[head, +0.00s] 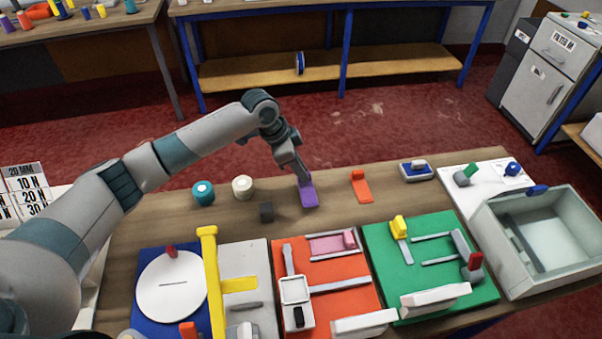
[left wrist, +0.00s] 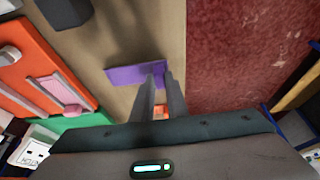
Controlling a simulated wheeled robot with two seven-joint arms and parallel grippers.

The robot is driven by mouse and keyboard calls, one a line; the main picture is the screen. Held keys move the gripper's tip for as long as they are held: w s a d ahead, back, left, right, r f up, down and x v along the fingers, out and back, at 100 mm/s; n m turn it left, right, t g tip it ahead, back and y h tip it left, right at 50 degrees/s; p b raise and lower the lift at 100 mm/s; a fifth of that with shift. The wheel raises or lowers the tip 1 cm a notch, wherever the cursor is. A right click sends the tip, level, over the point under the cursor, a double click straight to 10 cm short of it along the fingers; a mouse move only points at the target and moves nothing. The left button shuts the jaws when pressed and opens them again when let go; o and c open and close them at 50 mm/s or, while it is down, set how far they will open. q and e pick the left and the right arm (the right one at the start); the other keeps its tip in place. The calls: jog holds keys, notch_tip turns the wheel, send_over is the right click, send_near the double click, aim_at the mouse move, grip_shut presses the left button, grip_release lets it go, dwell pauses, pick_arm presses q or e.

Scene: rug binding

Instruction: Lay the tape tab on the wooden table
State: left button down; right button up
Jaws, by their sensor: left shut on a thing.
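A purple tab (head: 308,196), the likely tape tab, is at the back middle of the wooden table (head: 335,200). My left gripper (head: 303,175) reaches down to it from the left and is shut on it. In the left wrist view the purple tab (left wrist: 128,75) lies across the fingertips (left wrist: 160,76), over the wood near the table's back edge. I cannot tell whether its underside touches the table. My right gripper is in neither view.
An orange tab (head: 361,187) stands to the right and a dark block (head: 266,211) to the left. Orange (head: 345,290) and green (head: 385,255) boards lie in front. A grey bin (head: 500,245) is at right.

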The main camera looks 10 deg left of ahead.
pick_arm(q)
jog(key=shift+f+p, duration=0.3)
jog(key=shift+f, duration=0.8)
jog(key=shift+f, duration=0.1)
jog(key=c, duration=1.7)
grip_release()
jog(key=shift+c, duration=0.2)
